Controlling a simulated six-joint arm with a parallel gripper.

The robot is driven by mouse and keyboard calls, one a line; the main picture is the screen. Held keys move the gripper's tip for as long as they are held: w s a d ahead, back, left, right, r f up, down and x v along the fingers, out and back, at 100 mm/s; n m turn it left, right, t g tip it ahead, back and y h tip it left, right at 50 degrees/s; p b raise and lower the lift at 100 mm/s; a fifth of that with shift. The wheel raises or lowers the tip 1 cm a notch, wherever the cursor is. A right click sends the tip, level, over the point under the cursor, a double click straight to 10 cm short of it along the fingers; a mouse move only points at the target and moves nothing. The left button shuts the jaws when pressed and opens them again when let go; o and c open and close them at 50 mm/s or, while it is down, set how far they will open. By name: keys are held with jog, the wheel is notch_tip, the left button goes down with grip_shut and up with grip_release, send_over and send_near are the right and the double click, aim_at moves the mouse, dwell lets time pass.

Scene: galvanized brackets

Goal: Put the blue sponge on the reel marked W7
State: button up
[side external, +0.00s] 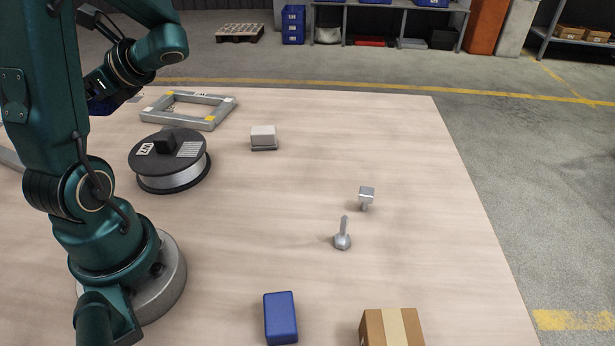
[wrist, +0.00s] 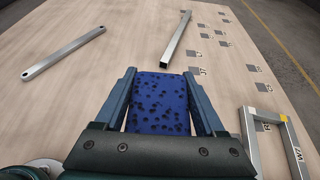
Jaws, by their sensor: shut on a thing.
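The blue sponge (wrist: 160,105), speckled with dark pores, sits between the two fingers of my gripper (wrist: 160,74) in the wrist view. The gripper is shut on it. In the side view my arm mostly hides the gripper, and a dark blue patch shows behind the arm at the left. A reel (side external: 173,177) with black flanges and silver winding lies flat on the table, right of my arm. It has a dark block in the middle and a white label that I cannot read surely. In the wrist view a W7 label shows on a grey frame (wrist: 250,143), not on a reel.
The frame also shows behind the reel (side external: 213,122). A pale block (side external: 263,137), two bolt-like metal parts (side external: 342,241) (side external: 366,196), a blue box (side external: 281,318) and a cardboard box (side external: 392,328) stand on the table. Metal bars (wrist: 63,54) (wrist: 177,40) lie ahead of the gripper.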

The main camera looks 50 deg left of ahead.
jog(key=w+f, duration=0.1)
jog(key=w, duration=0.2)
jog(key=w+f, duration=0.2)
jog(key=w, duration=0.1)
jog(key=w+f, duration=0.2)
jog(key=shift+w+a+f, duration=0.15)
jog(key=shift+w+a, duration=0.2)
jog(key=shift+w, duration=0.05)
jog(key=shift+f, duration=2)
jog(key=shift+f, duration=0.15)
jog(key=o, duration=1.3)
